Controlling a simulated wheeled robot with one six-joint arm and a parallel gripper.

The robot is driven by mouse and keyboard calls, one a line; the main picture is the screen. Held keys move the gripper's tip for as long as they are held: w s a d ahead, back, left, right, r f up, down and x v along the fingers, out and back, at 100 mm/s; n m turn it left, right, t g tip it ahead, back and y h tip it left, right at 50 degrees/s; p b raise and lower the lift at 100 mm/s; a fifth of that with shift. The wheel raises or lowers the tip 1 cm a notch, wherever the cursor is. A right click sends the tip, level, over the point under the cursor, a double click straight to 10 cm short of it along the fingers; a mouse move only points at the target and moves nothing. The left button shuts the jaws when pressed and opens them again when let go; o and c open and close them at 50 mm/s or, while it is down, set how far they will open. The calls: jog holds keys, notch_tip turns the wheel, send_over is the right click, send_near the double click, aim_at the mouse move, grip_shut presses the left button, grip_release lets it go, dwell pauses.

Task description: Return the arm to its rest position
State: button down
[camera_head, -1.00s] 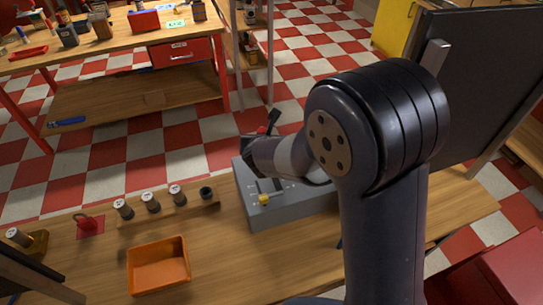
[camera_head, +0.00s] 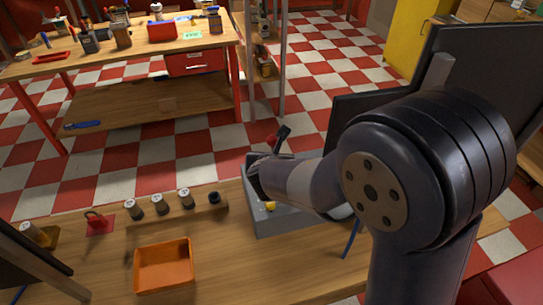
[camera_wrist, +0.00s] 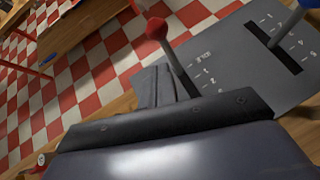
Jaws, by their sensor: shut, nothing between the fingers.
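My arm reaches over a grey lever box (camera_head: 268,226) on the wooden bench in the head view. My gripper (camera_head: 255,172) is over the box's far left part, seen side-on and partly hidden by my wrist. In the wrist view my gripper (camera_wrist: 157,86) shows as grey fingers close together, shut and empty. A lever with a red knob (camera_wrist: 156,28) rises just beyond the fingers; I cannot tell whether they touch it. A blue-knobbed lever (camera_wrist: 308,4) stands in a marked slot to the right. A yellow knob (camera_head: 270,206) shows partly below my forearm.
An orange tray (camera_head: 164,288), a wooden rack with several cylinders (camera_head: 185,198) and a red padlock-like item (camera_head: 98,222) are on the bench left of the box. A dark panel (camera_head: 480,75) stands behind my arm at the right. Checkered floor is open beyond the bench.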

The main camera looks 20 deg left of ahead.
jog(key=r+p+v, duration=0.1)
jog(key=v, duration=0.5)
jog(key=shift+w+a, duration=0.1)
